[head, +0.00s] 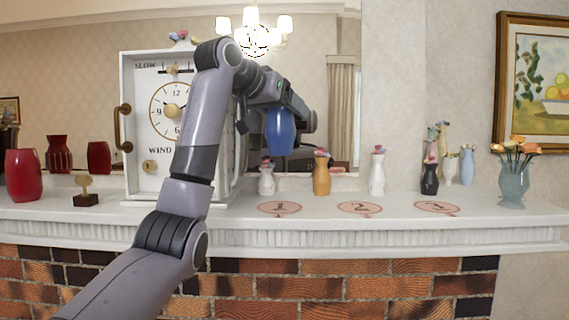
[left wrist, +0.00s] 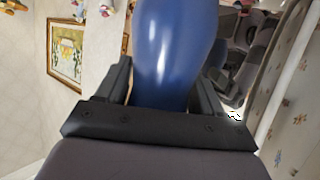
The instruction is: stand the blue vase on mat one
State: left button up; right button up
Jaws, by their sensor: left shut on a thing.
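The blue vase (head: 280,133) is held in the air above the mantel, roughly upright. My left gripper (head: 279,108) is shut on it from above. The blue vase (left wrist: 172,50) also fills the middle of the left wrist view, between the two fingers. Mat one (head: 279,208) is a flat pink oval marked 1 on the mantel top. It lies well below the vase and bare, and the vase does not touch it. My right gripper is not in view.
Mats two (head: 359,208) and three (head: 437,207) lie bare to the right. Behind the mats stand a small white vase (head: 266,180), an orange vase (head: 321,175), another white vase (head: 376,174) and a dark vase (head: 429,178). A white clock case (head: 141,70) stands left, behind my arm.

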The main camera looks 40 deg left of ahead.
pick_arm(q)
jog(key=shift+f, duration=5.5)
jog(key=shift+f, duration=0.1)
jog(key=o, duration=1.2)
jog(key=shift+s, duration=0.15)
jog(key=b+v, duration=0.2)
jog(key=v, duration=1)
